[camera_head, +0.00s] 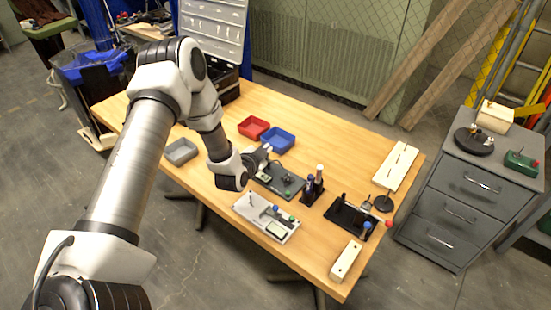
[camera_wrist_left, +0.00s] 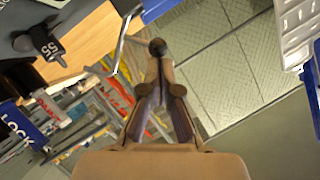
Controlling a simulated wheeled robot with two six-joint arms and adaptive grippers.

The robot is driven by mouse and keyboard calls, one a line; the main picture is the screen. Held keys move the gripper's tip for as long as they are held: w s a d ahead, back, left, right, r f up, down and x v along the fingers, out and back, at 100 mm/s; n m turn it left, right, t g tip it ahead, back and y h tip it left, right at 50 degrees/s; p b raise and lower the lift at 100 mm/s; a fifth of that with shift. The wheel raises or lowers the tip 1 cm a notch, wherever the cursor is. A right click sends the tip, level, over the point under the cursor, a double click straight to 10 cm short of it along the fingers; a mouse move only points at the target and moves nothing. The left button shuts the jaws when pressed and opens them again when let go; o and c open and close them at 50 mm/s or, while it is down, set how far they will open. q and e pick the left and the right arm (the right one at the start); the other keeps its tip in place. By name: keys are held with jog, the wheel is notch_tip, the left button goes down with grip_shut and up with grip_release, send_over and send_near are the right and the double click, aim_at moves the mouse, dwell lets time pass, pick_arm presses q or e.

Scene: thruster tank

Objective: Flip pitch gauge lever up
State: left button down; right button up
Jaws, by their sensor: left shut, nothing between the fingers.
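My left gripper (camera_head: 265,152) reaches over the far edge of a dark grey panel (camera_head: 290,185) on the wooden table. In the left wrist view its fingers (camera_wrist_left: 158,48) are shut and empty, with the tips together. A thin bent metal rod (camera_wrist_left: 124,40) shows just left of the fingertips; I cannot tell whether they touch. A black knob with white marks (camera_wrist_left: 48,42) is at the top left of that view. A white device with a small display (camera_head: 268,217) lies in front of the panel. I cannot tell which part is the pitch gauge lever. My right gripper is out of view.
Red (camera_head: 253,127), blue (camera_head: 278,139) and grey (camera_head: 181,151) trays lie around the gripper. A holder with upright tools (camera_head: 312,187) stands right of the panel. A black device (camera_head: 350,217) sits farther right. A grey drawer cabinet (camera_head: 470,190) stands beyond the table.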

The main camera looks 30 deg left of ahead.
pick_arm(q)
jog(key=a+n+h+b, duration=0.1)
jog(key=a+n+h, duration=0.1)
jog(key=n, duration=0.1)
jog(key=a+n+g+h+b, duration=0.1)
jog(key=a+n+h+b, duration=0.1)
jog(key=a, duration=0.1)
jog(key=shift+w+a+r+n+h, duration=0.2)
jog(key=shift+a+n+h, duration=0.1)
jog(key=shift+n, duration=0.1)
dwell(0.6)
